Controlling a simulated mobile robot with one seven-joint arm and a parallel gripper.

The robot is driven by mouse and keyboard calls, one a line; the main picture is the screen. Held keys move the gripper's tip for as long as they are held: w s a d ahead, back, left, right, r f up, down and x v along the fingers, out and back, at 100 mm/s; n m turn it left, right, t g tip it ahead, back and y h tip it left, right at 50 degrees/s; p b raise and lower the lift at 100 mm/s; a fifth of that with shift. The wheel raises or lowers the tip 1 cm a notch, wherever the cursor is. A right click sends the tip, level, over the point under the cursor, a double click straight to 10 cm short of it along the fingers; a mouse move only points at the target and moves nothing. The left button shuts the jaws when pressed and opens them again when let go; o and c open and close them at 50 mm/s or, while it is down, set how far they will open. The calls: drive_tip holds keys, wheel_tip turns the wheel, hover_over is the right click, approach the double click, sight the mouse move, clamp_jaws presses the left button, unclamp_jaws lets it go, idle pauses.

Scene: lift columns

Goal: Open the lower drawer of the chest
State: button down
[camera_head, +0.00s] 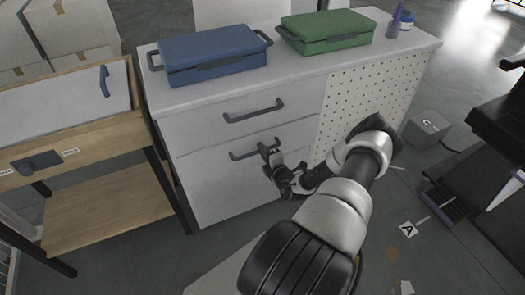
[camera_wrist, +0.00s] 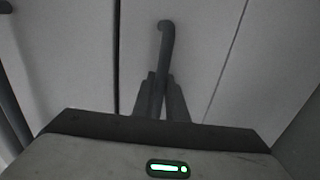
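The white chest (camera_head: 222,195) has two drawers at its left with dark bar handles. The lower drawer (camera_head: 215,180) looks shut or nearly so; its front sits about level with the upper drawer (camera_head: 205,128). My gripper (camera_head: 267,150) is at the lower drawer's handle (camera_head: 242,155), near its middle. In the wrist view the handle (camera_wrist: 166,40) runs between my two fingers (camera_wrist: 160,98), which lie close against it on both sides. The exact contact is dark and hard to see.
A blue case (camera_head: 212,50) and a green case (camera_head: 325,28) lie on the chest top. A wooden workbench (camera_head: 95,140) stands close at the left. A perforated panel (camera_head: 365,95) is right of the drawers. A grey box (camera_head: 427,127) stands on the floor at right.

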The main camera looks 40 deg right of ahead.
drive_tip(key=f+p+v, duration=0.2)
drive_tip(key=v, duration=0.9)
drive_tip(key=s+f+p+v, duration=0.1)
drive_tip(key=f+p+v, duration=0.1)
drive_tip(key=v, duration=1)
drive_tip(key=shift+s+f, duration=0.25)
drive_tip(key=shift+f, duration=0.05)
drive_tip(key=c, duration=2)
unclamp_jaws()
drive_tip(key=shift+c, duration=0.2)
drive_tip(key=p+v, duration=0.1)
drive_tip(key=v, duration=1.6)
drive_tip(key=shift+s, duration=0.25)
